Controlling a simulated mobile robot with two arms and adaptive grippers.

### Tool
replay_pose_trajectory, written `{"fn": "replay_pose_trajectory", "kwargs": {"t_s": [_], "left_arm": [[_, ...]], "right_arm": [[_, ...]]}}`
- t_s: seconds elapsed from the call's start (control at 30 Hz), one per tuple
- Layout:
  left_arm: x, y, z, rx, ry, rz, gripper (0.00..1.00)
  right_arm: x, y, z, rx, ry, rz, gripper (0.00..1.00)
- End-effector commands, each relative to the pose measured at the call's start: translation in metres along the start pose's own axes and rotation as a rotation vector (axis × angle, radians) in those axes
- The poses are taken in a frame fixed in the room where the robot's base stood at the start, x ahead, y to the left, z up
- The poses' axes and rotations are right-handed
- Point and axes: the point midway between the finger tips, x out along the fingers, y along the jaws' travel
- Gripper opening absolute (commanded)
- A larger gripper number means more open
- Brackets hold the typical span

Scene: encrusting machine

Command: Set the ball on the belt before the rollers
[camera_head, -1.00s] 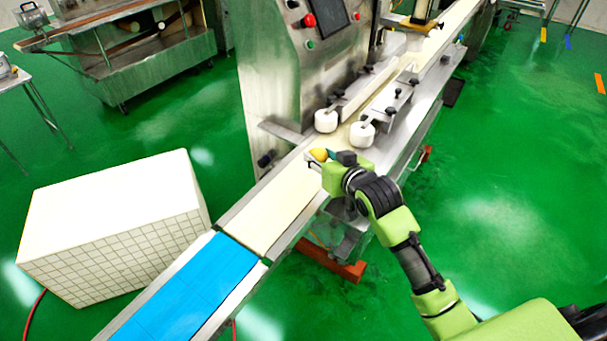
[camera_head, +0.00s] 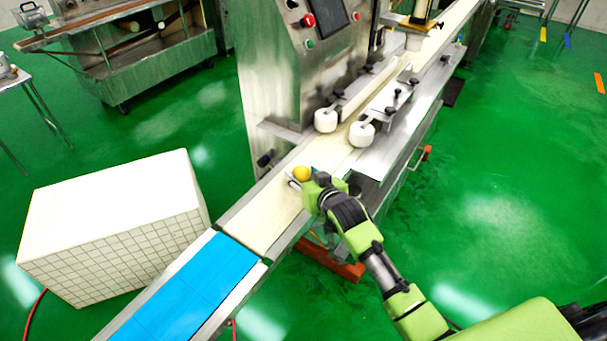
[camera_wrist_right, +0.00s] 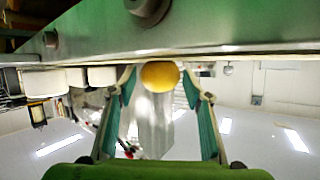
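The yellow ball (camera_head: 301,173) is at the fingertips of my right gripper (camera_head: 303,181), over the pale belt (camera_head: 270,205) on the near side of the rollers. In the right wrist view, the ball (camera_wrist_right: 160,75) sits between the two teal finger pads of my right gripper (camera_wrist_right: 159,80), which close in on its sides. I cannot tell whether the ball touches the belt. Two white rollers, a left one (camera_head: 325,120) and a right one (camera_head: 361,133), stand over the belt farther up. My left gripper is not in view.
The blue belt section (camera_head: 180,290) continues toward the lower left. The steel machine body (camera_head: 280,80) with its panel rises behind the belt. A white tiled block (camera_head: 110,205) stands to the left. Green floor is open on the right.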

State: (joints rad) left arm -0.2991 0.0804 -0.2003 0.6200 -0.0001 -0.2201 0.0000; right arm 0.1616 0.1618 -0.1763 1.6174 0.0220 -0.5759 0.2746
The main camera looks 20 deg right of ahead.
Motion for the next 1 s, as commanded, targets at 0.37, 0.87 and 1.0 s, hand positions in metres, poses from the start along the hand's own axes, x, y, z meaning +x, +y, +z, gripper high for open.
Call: {"fn": "replay_pose_trajectory", "kwargs": {"t_s": [0.37, 0.87, 1.0], "left_arm": [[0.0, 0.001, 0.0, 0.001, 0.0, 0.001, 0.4], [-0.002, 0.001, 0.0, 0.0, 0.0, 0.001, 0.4], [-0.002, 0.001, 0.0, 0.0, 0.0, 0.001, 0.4]], "right_arm": [[-0.002, 0.0, 0.0, 0.0, 0.0, 0.0, 0.51], [-0.076, 0.0, 0.0, 0.0, 0.0, 0.0, 0.51], [-0.099, 0.001, 0.0, 0.001, 0.0, 0.0, 0.51]]}}
